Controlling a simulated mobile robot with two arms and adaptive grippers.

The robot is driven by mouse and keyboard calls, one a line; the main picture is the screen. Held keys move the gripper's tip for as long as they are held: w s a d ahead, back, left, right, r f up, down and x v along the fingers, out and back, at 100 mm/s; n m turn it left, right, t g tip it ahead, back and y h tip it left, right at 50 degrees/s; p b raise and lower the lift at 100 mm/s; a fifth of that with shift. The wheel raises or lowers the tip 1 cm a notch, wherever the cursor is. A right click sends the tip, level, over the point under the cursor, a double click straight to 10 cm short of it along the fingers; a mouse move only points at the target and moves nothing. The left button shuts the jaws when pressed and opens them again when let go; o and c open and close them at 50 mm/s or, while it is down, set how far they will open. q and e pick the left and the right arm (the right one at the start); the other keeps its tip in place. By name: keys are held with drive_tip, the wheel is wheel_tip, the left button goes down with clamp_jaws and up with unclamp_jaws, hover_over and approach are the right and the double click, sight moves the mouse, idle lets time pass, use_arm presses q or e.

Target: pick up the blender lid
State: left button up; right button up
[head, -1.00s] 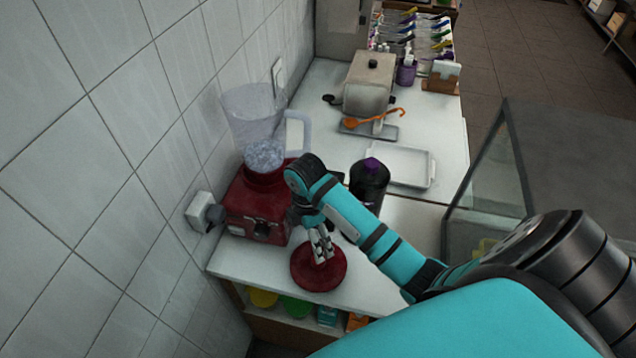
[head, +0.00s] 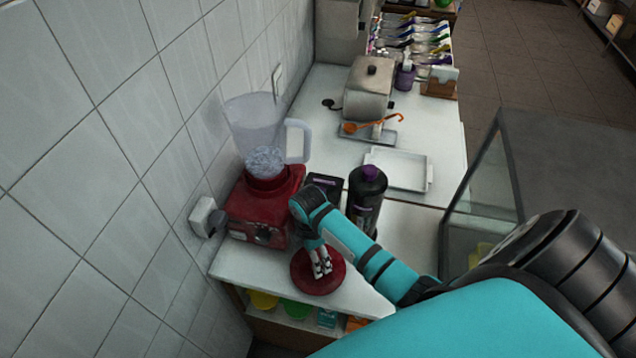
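The blender lid (head: 303,284), a round dark red disc, lies flat near the front end of the white counter. My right gripper (head: 322,269) points down over its middle, with both fingertips at the lid's centre. The fingers cover the lid's centre, so I cannot tell whether they are closed on a knob there. The blender (head: 262,205) stands just behind and left of the lid, with a red base and a clear open jar (head: 255,125) holding pale ice-like pieces. My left gripper is not in view.
A dark bottle with a purple cap (head: 367,195) and a dark box (head: 324,183) stand behind my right arm. A white tray (head: 429,180) and a steel container (head: 368,92) are further back. A tiled wall borders the left; a glass case (head: 492,190) stands right.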

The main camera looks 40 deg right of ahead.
drive_tip(key=shift+s, duration=0.2)
drive_tip(key=c, duration=1.6)
